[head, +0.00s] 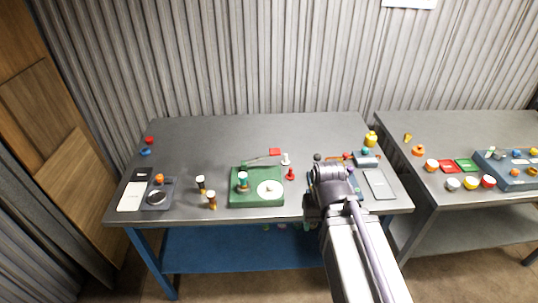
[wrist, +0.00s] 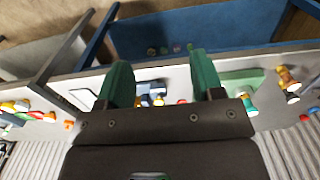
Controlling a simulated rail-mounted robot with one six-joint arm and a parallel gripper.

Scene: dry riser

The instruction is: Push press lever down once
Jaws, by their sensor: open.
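The green press base (head: 240,200) sits on the middle of the left table, with a white disc (head: 265,195) on its right half. A thin lever with a red block at its end (head: 275,152) sticks out above the base's back edge, tilted slightly up to the right. The green base (wrist: 240,77) also shows in the wrist view, right of the fingers. My gripper (wrist: 161,75) is open and empty, its two green fingers apart. In the head view my arm covers the fingertips, to the right of the base. The lever is not clear in the wrist view.
A red peg (head: 290,174) and a pale peg (head: 286,159) stand right of the base. A dark tray (head: 157,193) is farther left. A yellow object (head: 371,139) stands at the back right. The table's back middle is clear.

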